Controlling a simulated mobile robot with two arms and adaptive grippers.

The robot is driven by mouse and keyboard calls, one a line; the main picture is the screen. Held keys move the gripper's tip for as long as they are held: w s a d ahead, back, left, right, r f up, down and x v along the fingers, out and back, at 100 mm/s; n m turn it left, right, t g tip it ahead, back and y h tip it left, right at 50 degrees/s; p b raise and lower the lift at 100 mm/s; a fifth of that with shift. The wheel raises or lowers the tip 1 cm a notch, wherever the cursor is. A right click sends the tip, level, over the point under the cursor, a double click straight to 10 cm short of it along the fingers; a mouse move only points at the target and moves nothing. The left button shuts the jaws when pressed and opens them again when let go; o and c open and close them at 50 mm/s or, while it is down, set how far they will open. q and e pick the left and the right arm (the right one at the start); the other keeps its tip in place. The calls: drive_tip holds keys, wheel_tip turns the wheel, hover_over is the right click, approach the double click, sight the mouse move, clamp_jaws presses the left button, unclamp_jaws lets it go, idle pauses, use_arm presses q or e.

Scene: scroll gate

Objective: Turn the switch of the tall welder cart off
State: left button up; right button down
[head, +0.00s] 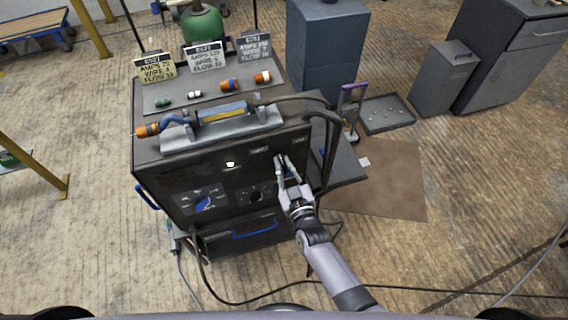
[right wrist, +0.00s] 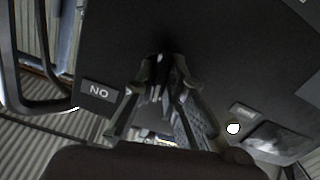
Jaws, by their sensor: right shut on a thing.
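The tall welder cart (head: 160,172) is a dark box with blue handles and a sloped front panel. My right gripper (head: 285,166) reaches the upper right of this panel from below. In the right wrist view my right gripper (right wrist: 167,80) has its fingertips closed together at the panel, on the small switch (right wrist: 157,89). The fingers mostly hide the switch, and I cannot tell its position. An ON label (right wrist: 99,91), seen upside down, sits beside the fingers. A lit white lamp (head: 230,164) is to their left in the head view. My left gripper is out of view.
A cable loops down the cart's right side near my gripper. Grey cabinets (head: 328,45) and a shallow tray (head: 386,113) stand behind to the right. Cables cross the floor.

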drive_tip(key=n, duration=0.5)
drive_tip(key=shift+n, duration=0.4)
idle(0.3)
drive_tip(key=c, duration=1.7)
unclamp_jaws()
drive_tip(key=shift+o, duration=0.2)
drive_tip(key=shift+s, duration=0.1)
drive_tip(key=v, duration=1.2)
